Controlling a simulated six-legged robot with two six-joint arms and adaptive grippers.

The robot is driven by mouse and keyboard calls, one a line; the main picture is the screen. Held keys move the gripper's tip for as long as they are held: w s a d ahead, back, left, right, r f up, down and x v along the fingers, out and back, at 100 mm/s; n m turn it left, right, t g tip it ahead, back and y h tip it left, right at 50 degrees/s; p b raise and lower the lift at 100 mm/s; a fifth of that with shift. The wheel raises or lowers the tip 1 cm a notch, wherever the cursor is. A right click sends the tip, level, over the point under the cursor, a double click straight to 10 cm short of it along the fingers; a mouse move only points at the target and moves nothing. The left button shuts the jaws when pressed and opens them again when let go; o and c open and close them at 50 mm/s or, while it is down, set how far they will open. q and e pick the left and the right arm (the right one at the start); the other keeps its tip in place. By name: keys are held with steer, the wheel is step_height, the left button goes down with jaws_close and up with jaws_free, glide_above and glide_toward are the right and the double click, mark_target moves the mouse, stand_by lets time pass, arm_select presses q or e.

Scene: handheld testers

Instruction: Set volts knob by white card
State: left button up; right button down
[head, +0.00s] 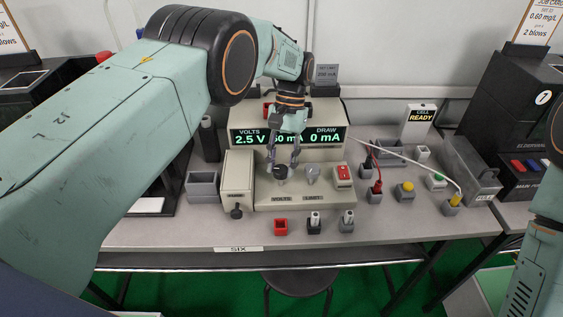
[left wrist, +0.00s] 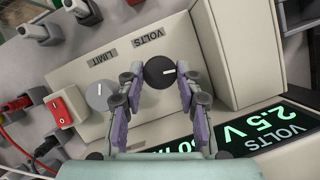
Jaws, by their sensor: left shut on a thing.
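The power supply (head: 305,200) stands on the bench; its green display (head: 287,136) reads VOLTS 2.5 V and DRAW 0 mA, its middle reading partly covered by my arm. My left gripper (head: 283,163) is shut on the black volts knob (head: 280,173). In the left wrist view the fingers sit either side of that knob (left wrist: 160,72), whose white pointer line shows. The grey limit knob (left wrist: 99,95) is beside it, apart from the fingers. A small grey card (head: 327,73) stands behind the supply, its text hard to read. My right gripper is out of view.
A red switch (head: 343,173) is right of the limit knob. Several plugs and sockets stand along the bench front, with red and white leads at right. A CELL READY sign (head: 420,115) stands behind. White cards (head: 536,20) show at the top corners.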

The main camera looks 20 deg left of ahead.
arm_select(q)
steer(key=shift+w+r, duration=0.1)
steer(key=shift+r, duration=0.1)
steer(key=o, duration=1.2)
steer(key=shift+c, duration=0.2)
steer(key=shift+f, duration=0.1)
steer(key=v, duration=0.7)
steer(key=shift+r, duration=0.25)
steer(key=shift+r, duration=0.1)
